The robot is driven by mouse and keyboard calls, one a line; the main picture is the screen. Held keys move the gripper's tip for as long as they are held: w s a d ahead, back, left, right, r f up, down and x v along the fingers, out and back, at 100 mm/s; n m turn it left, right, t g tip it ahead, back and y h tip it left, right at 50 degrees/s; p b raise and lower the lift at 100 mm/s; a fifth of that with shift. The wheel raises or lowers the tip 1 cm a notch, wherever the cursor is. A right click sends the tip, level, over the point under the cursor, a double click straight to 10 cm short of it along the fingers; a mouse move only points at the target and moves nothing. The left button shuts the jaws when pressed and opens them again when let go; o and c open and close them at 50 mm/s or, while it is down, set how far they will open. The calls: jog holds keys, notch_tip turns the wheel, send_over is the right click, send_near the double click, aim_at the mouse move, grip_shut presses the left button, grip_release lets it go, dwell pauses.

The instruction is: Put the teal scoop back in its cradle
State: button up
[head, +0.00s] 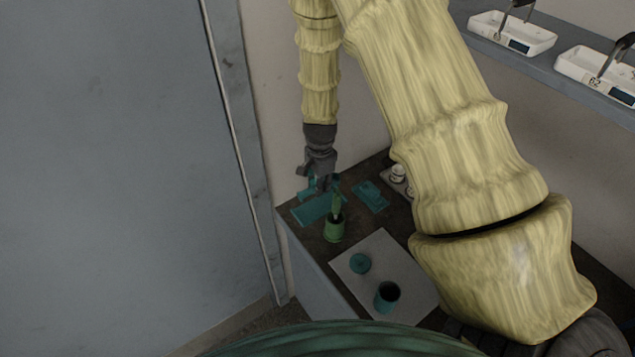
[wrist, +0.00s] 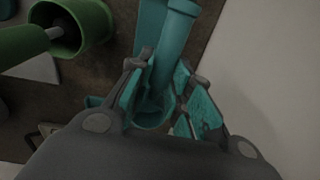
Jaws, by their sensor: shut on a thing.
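My gripper (head: 320,184) points down at the far left end of the bench. In the wrist view its two fingers (wrist: 162,82) are closed around the teal scoop (wrist: 174,42). The scoop's tube-like handle runs toward the top of that view, and a rounded cup-like end shows between the fingers. A flat teal plate (head: 312,209), which looks like part of the cradle, lies just below the gripper; part of it shows behind the scoop in the wrist view (wrist: 150,28). I cannot tell whether the scoop touches the cradle.
A green pot (head: 333,231) holding a green-handled thing stands close in front of the plate. A teal block-like piece (head: 370,197) lies to the right. A pale mat (head: 400,259) bears a teal disc (head: 360,263) and a teal jar (head: 387,296). A wall stands behind.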

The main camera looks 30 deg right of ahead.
aim_at(319, 205)
jog(key=shift+f+b, duration=1.7)
jog(key=shift+f, duration=1.55)
jog(key=shift+f, duration=0.35)
jog(key=o, duration=1)
jog(key=shift+r, duration=0.1)
jog(key=shift+r+p, duration=2.4)
jog(key=shift+r, duration=1.05)
jog(key=shift+a, duration=0.1)
